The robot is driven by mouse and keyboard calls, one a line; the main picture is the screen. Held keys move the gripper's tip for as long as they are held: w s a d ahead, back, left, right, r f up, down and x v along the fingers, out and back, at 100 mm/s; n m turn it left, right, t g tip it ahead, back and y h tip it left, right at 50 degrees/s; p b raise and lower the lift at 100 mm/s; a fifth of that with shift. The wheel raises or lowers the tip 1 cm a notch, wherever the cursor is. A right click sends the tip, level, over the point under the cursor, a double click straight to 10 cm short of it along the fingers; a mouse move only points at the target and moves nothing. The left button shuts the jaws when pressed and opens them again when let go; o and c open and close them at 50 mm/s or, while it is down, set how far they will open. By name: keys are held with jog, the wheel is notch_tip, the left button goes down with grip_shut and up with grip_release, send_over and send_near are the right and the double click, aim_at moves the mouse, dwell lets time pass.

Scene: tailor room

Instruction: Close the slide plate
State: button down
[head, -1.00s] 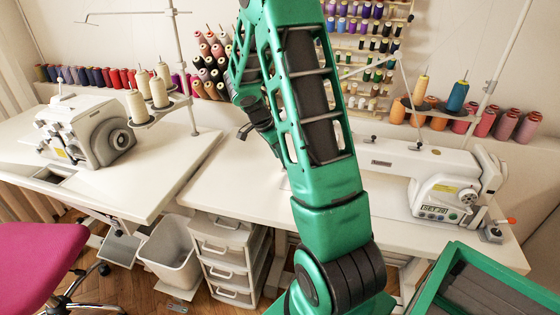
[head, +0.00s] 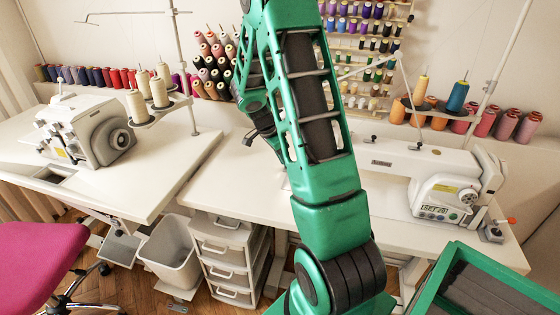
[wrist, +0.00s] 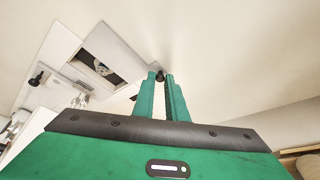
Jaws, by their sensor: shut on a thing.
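The slide plate (wrist: 125,40) is a flat light-grey plate on the white sewing table in the wrist view. A dark opening (wrist: 102,69) with metal parts lies beside it. A small black knob (wrist: 159,75) sits at the plate's near right corner, at the tips of my fingers. My gripper (wrist: 161,82) is shut on this knob. The fingers are close together, and their tips partly hide the knob. In the head view my own green arm hides the plate and the gripper's fingers.
A white sewing machine (head: 447,186) stands on the right table (head: 240,190). An overlocker (head: 85,130) stands on the left table. A drawer unit (head: 228,262) and a grey bin (head: 168,255) are below. A pink chair (head: 35,265) is at the lower left.

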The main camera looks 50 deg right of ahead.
jog(key=shift+s+d, duration=0.35)
jog(key=shift+s, duration=0.2)
jog(key=shift+s+d, duration=0.35)
jog(key=shift+s, duration=0.2)
jog(key=c, duration=1.8)
grip_release()
jog(key=shift+r, duration=0.1)
jog(key=v, duration=1)
jog(key=shift+a+r, duration=0.2)
jog(key=shift+a, duration=0.05)
jog(key=shift+w, duration=0.15)
jog(key=shift+c, duration=0.2)
